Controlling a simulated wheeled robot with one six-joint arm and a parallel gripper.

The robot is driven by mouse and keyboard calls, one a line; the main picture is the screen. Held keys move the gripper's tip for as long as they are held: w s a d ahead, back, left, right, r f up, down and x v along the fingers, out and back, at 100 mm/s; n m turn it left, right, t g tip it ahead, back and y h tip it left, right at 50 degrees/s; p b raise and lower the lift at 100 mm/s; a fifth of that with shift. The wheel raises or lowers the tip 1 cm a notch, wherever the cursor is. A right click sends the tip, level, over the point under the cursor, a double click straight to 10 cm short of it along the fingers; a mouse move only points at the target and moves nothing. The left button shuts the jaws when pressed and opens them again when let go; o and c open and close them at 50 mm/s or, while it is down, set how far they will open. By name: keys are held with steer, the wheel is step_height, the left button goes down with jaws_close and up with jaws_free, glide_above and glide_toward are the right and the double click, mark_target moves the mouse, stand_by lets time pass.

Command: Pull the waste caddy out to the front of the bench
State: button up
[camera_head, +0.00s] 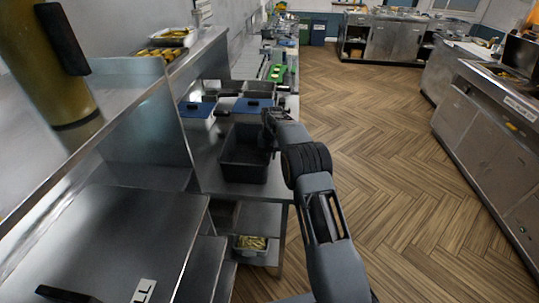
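A dark grey open-topped rectangular bin (246,172), which looks like the waste caddy, stands on the steel bench (207,172) left of my arm. Its inside looks dark and empty. My gripper (268,127) is at the bin's far right corner, at about rim height. My arm's end hides part of the bin's right side. The fingers are small and dark against the bin, so I cannot tell whether they are open or touch the rim.
Blue-lidded containers (252,105) and steel pans sit on the bench behind the bin. A container of food (250,244) is on the shelf below. A steel counter (140,235) stands at the near left. The wooden floor (385,130) to the right is clear.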

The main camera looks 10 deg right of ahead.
steer(key=shift+o, duration=0.8)
step_height(320, 180, up, 14)
steer(key=shift+d, duration=0.3)
steer(key=shift+s+f, duration=0.1)
